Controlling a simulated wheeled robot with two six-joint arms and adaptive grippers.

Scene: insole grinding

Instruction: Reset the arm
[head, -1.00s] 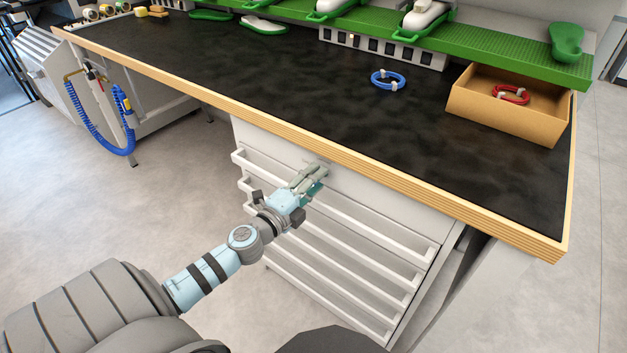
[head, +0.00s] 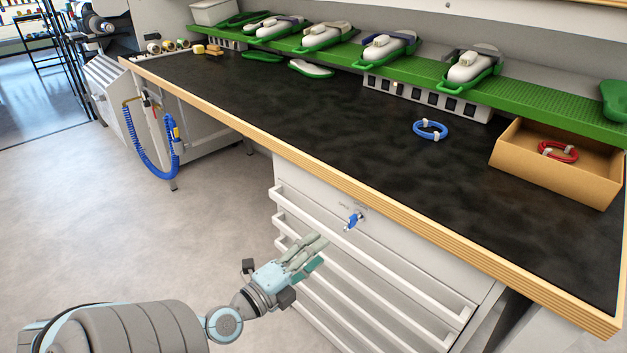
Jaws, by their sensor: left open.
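My left gripper (head: 306,251) is in front of the white drawer cabinet (head: 395,245), below the table edge, open and empty. Its fingers point up and to the right. A key with a blue head (head: 353,220) sits at the lock near the top of the cabinet, above and to the right of the fingertips and apart from them. My right gripper is not in view.
The dark workbench (head: 330,130) has a wooden edge above the drawers. On it are a blue coil (head: 430,130) and a cardboard box (head: 555,180) holding a red coil (head: 558,151). A green shelf (head: 540,105) carries several shoe lasts. A blue air hose (head: 150,165) hangs at left. Floor at left is clear.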

